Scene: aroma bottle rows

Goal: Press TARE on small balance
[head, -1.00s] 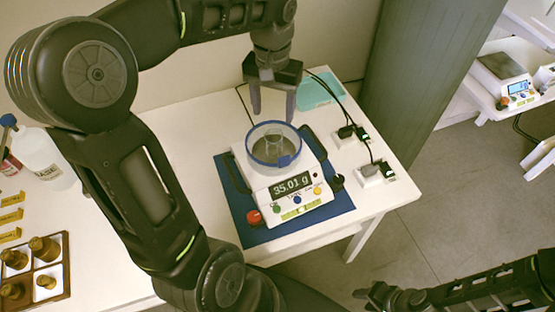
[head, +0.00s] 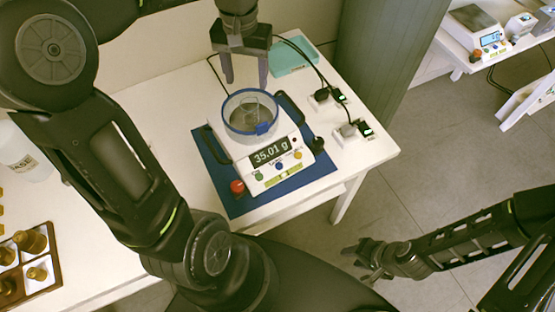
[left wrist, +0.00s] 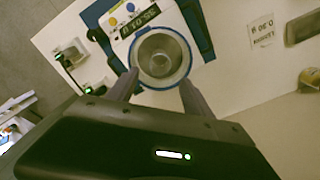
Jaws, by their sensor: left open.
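The white small balance (head: 283,174) stands on a blue mat (head: 241,205) on the white table. Its display (head: 270,151) reads 35.01 g. Green, blue and yellow buttons sit along its front panel; their lettering is too small to read. A clear blue-rimmed ring (head: 250,111) surrounds the pan, with a small glass beaker inside. My left gripper (head: 245,82) is open and empty, pointing down just behind the ring. In the left wrist view the ring (left wrist: 160,57) appears between its fingers. My right gripper (head: 365,262) hangs over the floor, right of the table; its jaw gap is unclear.
A teal case (head: 294,57) is behind. A brown bottle tray (head: 47,278) stands at left. Another balance (head: 478,29) sits on a far table.

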